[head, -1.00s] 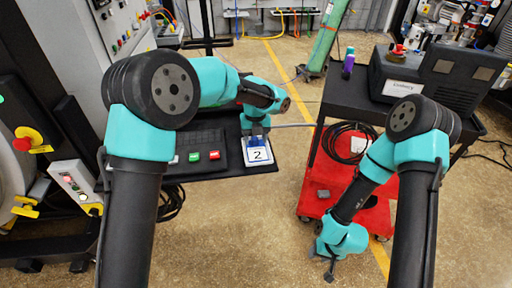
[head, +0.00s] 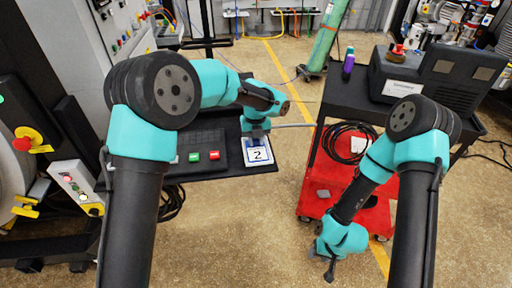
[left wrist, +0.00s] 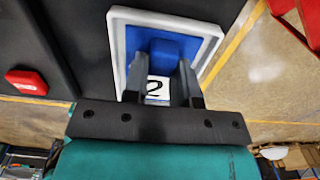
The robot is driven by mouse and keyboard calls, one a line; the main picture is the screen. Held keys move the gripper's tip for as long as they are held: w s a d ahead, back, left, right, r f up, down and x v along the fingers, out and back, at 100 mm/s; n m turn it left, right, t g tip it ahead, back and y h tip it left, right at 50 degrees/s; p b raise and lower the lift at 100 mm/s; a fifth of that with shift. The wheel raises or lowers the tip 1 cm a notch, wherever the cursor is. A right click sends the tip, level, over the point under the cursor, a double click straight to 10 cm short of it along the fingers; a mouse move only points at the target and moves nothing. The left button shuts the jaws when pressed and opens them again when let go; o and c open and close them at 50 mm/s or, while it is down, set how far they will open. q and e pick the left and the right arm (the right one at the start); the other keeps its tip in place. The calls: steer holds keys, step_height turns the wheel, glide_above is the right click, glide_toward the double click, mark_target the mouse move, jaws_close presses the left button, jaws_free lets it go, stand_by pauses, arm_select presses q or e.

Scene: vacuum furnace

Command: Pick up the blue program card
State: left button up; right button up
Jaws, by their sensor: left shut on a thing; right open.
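The blue program card (head: 257,156), with a white label marked "2", lies at the right end of the dark shelf. In the left wrist view its blue face and raised blue grip (left wrist: 172,48) show inside a pale square frame (left wrist: 119,50). My left gripper (head: 256,139) is over the card, its fingers (left wrist: 161,68) shut on the raised grip. Whether the card is lifted at all I cannot tell. My right gripper (head: 330,268) is open and empty, low beside the red cart, far from the card.
A green button (head: 194,157) and a red button (head: 214,155) are left of the card, by a dark keyboard panel (head: 200,138). A red cart (head: 315,200) with a black top and a coiled cable (head: 345,143) stands to the right. Open floor lies between.

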mark_target(256, 140)
arm_select(q)
steer(key=shift+c, duration=1.2)
steer(key=shift+r, duration=1.6)
steer(key=shift+s+r, duration=0.2)
steer(key=s+r, duration=0.1)
steer(key=s, duration=1.4)
steer(key=shift+s+r, duration=0.2)
steer(key=shift+s, duration=0.1)
